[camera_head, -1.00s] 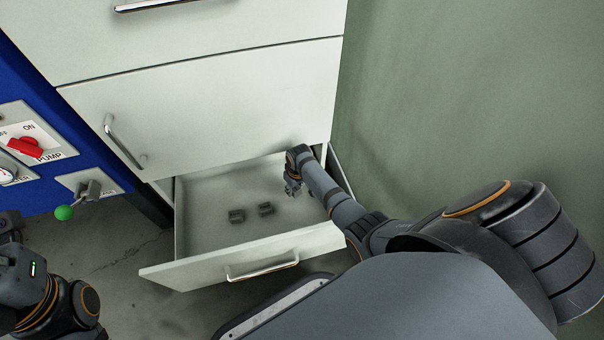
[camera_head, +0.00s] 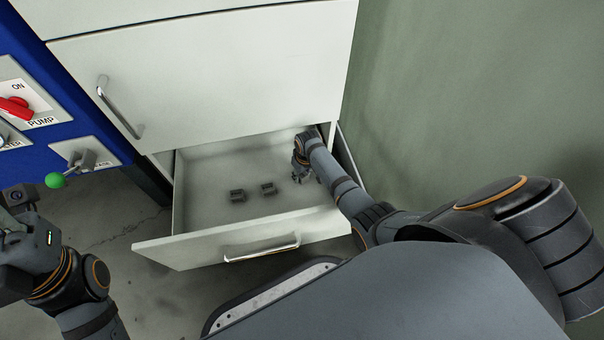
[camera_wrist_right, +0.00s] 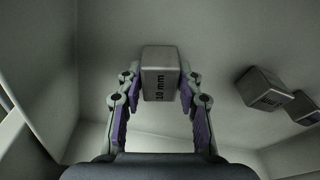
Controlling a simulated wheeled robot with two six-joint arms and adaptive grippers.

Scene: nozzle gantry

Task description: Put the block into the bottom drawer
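The bottom drawer (camera_head: 165,248) is pulled open in the head view. My right arm reaches into its right side, and my right gripper (camera_head: 305,175) is inside the drawer. In the right wrist view, a grey metal block (camera_wrist_right: 160,75) marked "10 mm" sits between the two fingers of my right gripper (camera_wrist_right: 160,90). The fingertips are against its sides. Whether the block touches the drawer floor is unclear. My left gripper (camera_head: 12,225) is at the left edge of the head view, partly cut off, with its fingers unclear.
Two other grey blocks (camera_head: 237,196) (camera_head: 269,188) lie in the drawer left of my right gripper; they also show in the wrist view (camera_wrist_right: 262,90). A closed drawer (camera_head: 220,85) is above. A blue panel (camera_head: 60,140) stands left, a green wall right.

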